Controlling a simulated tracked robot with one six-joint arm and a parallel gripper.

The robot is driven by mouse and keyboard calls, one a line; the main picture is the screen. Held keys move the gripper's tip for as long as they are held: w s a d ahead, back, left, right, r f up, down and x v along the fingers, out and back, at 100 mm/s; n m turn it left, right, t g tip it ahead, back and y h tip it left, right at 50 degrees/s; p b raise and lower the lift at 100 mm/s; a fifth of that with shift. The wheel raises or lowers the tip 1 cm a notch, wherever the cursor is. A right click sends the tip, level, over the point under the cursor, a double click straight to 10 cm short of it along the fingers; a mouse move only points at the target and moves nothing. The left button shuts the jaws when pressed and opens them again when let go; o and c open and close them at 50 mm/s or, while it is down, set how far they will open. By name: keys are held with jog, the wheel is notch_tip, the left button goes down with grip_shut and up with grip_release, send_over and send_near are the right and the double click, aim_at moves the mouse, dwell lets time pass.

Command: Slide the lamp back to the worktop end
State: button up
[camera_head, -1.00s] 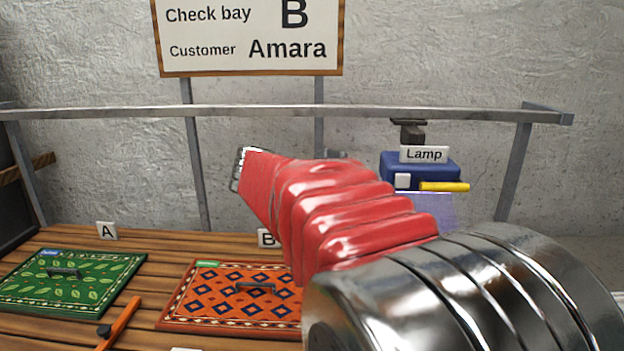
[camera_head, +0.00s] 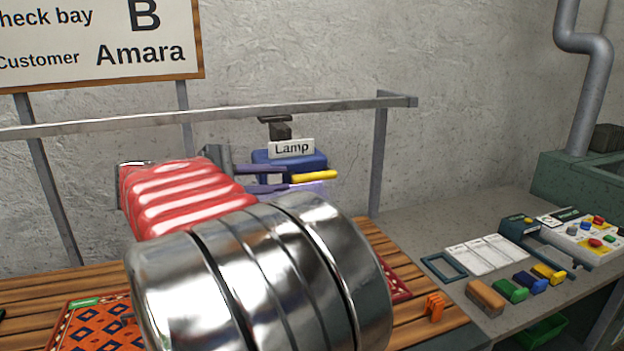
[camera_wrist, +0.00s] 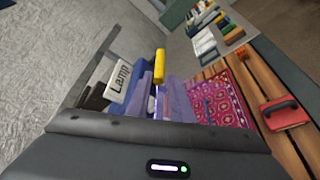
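The lamp (camera_head: 262,157) is a blue box hung from the grey rail, left of the rail's right post. It bears a white "Lamp" label (camera_head: 291,148) and a yellow bar handle (camera_head: 315,176), and a violet glow shows beneath it. The lamp's label (camera_wrist: 118,81) and yellow handle (camera_wrist: 160,66) also show in the wrist view. My gripper (camera_head: 286,180) has two purple fingers apart, pointing at the near end of the handle. The gap between them looks empty; I cannot tell whether they touch the handle.
The grey rail (camera_head: 340,109) runs above the wooden slatted worktop (camera_head: 35,282). An orange patterned rug (camera_head: 95,325) lies at left, a crimson rug (camera_wrist: 222,100) below the lamp. An orange clip (camera_head: 434,307) stands at the worktop's right edge. A grey side bench (camera_head: 420,235) holds brushes and cards.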

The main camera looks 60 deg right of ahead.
aim_at(308, 179)
jog(key=x, duration=1)
jog(key=shift+s+d, duration=0.15)
jog(key=shift+d, duration=0.1)
jog(key=shift+f, duration=0.1)
grip_shut()
jog(key=shift+a, duration=0.25)
jog(key=shift+s+d+f, duration=0.1)
jog(key=shift+s+d, duration=0.05)
jog(key=shift+d, duration=0.15)
